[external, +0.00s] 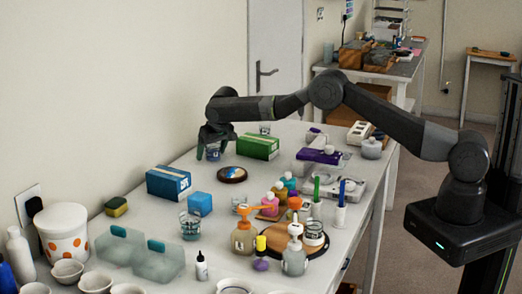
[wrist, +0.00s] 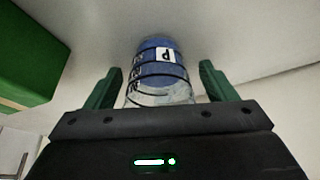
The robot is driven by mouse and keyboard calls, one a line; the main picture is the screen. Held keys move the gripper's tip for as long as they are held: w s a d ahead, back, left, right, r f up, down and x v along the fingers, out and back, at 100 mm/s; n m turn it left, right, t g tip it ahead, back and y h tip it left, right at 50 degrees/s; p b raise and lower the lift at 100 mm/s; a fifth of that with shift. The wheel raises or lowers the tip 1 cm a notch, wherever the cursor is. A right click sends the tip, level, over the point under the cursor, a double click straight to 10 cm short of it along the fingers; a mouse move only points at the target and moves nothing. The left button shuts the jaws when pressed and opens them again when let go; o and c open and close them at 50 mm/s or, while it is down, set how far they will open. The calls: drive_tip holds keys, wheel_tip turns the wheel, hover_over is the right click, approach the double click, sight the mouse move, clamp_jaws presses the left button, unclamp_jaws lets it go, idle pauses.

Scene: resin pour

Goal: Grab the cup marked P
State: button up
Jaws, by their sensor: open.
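The cup marked P (wrist: 159,72) is clear with dark rings, a blue part and a white label reading P. In the wrist view it lies between the two green fingers of my gripper (wrist: 154,88), which are open with a gap on each side of it. In the external view my gripper (external: 213,146) is low over the far part of the table, around the cup (external: 213,152), whose upper part is hidden by the fingers. I cannot tell if either finger touches it.
A green box (external: 258,146) stands right of my gripper; it also shows at the left of the wrist view (wrist: 30,55). A blue box (external: 168,183) and a dark round dish (external: 232,174) are nearer. Another clear cup (external: 265,129) stands behind. Bottles crowd the table's front.

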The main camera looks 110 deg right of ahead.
drive_tip(key=c, duration=1.1)
drive_tip(key=shift+r, duration=0.15)
